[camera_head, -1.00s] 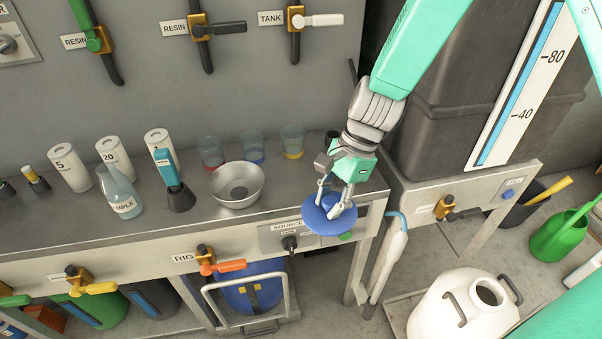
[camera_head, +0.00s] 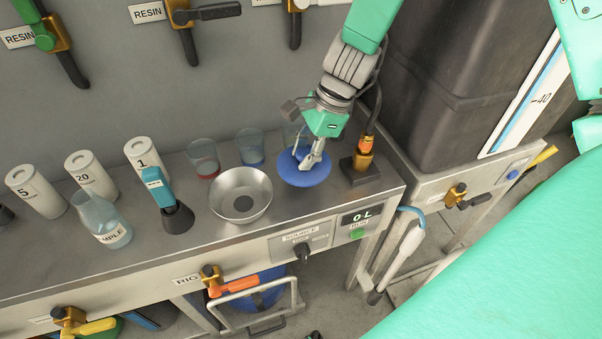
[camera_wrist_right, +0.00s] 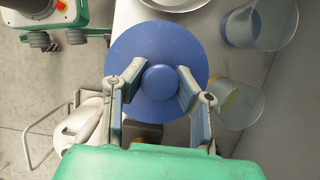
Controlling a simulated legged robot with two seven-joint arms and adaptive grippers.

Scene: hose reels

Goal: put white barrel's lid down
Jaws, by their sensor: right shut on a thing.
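The blue round lid (camera_head: 304,173) is at the right part of the steel bench, with its knob between the fingers of my right gripper (camera_head: 308,160). The right wrist view shows the lid (camera_wrist_right: 128,60) from above, with my right gripper (camera_wrist_right: 156,92) shut on its central knob. The lid is over the bench top, beside the steel bowl. I cannot tell whether it touches the surface. The white barrel is not visible in the head view now. My left gripper is not in view.
The steel bowl (camera_head: 241,194) stands left of the lid, and clear cups (camera_head: 250,150) stand behind. A black and orange fitting (camera_head: 362,165) stands close on the right. The bench's front edge (camera_head: 290,229) is near. A blue-topped black tool (camera_head: 169,200) stands farther left.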

